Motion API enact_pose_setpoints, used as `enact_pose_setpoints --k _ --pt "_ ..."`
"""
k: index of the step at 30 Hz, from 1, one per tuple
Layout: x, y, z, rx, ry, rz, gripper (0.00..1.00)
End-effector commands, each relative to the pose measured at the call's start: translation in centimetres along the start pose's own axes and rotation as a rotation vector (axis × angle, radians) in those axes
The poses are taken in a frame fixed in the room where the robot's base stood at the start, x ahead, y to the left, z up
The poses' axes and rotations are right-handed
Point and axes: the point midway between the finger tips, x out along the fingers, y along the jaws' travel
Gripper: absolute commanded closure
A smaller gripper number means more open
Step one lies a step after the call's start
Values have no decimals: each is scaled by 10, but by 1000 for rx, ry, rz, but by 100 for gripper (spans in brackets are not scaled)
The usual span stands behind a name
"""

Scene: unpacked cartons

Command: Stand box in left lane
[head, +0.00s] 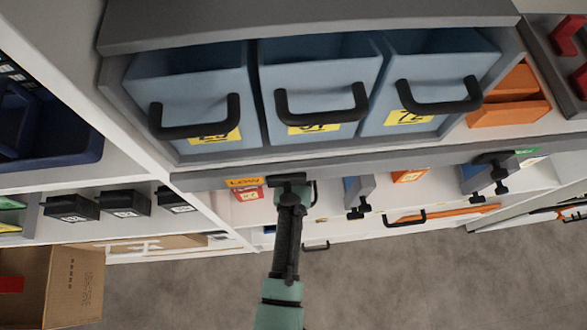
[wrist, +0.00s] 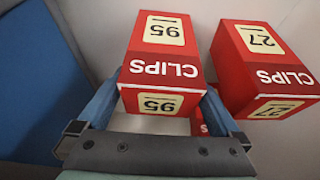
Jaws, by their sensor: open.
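A red box marked CLIPS 95 (wrist: 160,62) is in the middle of the wrist view, its print upside down. My gripper (wrist: 160,108) is open, with one blue finger on each side of this box's near end. I cannot tell whether the fingers touch it. A second red box marked CLIPS 27 (wrist: 262,66) stands to the right, beyond the right finger. In the head view my gripper (head: 290,188) reaches under the shelf edge, and its fingertips are hidden. A red box (head: 249,194) partly shows left of it, below the orange LOW label (head: 244,182). I cannot tell the lane borders.
Blue handled bins (head: 318,88) stand above the grey shelf edge (head: 400,160). A grey-blue block with black knobs (head: 358,192) and an orange box (head: 410,176) are right of my gripper. A blue panel (wrist: 40,80) stands at the left in the wrist view. A carton (head: 72,285) is lower left.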

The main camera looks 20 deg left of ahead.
Motion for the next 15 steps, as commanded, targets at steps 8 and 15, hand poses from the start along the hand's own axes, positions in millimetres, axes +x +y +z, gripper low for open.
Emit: enact_pose_setpoints --k 8,15 --pt "-21 0 32 2 -4 0 0" --pt "-39 0 76 3 -3 0 0"
